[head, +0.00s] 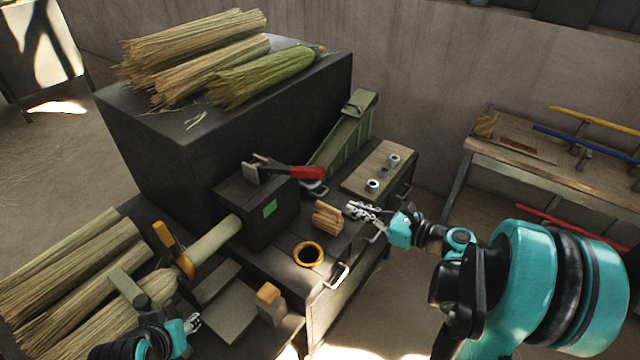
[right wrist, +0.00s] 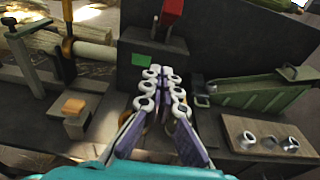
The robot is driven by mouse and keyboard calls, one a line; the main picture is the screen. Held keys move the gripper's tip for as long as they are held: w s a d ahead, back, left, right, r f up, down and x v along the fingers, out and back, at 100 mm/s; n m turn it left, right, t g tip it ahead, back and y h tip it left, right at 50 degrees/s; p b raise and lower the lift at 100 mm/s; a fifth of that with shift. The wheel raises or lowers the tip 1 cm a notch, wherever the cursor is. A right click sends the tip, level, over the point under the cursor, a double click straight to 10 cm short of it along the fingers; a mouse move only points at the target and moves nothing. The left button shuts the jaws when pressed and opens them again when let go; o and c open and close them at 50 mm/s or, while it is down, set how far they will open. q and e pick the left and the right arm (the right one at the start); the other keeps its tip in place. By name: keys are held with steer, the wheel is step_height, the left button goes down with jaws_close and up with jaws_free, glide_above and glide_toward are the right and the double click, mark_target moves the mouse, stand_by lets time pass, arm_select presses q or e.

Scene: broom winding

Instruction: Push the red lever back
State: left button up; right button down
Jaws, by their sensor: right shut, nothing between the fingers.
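The red lever (head: 306,172) sits on top of a dark box (head: 258,208) with a green patch, its red grip pointing right in the head view. In the right wrist view the red grip (right wrist: 172,10) shows at the top edge, above the box. My right gripper (head: 352,208) is shut and empty, in front of and to the right of the lever, apart from it. In the right wrist view its fingertips (right wrist: 162,80) lie in front of the box's face. My left gripper (head: 192,322) is at the lower left of the head view, far from the lever; its finger opening is too small to judge.
A small wooden block (head: 328,218) stands between the box and my right gripper. A yellow ring (head: 308,254) lies on the bench nearer the front. A green sloped chute (head: 345,135) and a board with metal nuts (head: 362,178) are behind. Straw bundles (head: 200,60) lie on the large dark block.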

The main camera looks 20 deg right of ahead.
steer(key=w+a+r+b, duration=0.2)
steer(key=w+a, duration=0.5)
steer(key=w, duration=0.2)
steer(key=shift+w+r, duration=0.1)
steer(key=shift+r, duration=0.1)
stand_by(0.3)
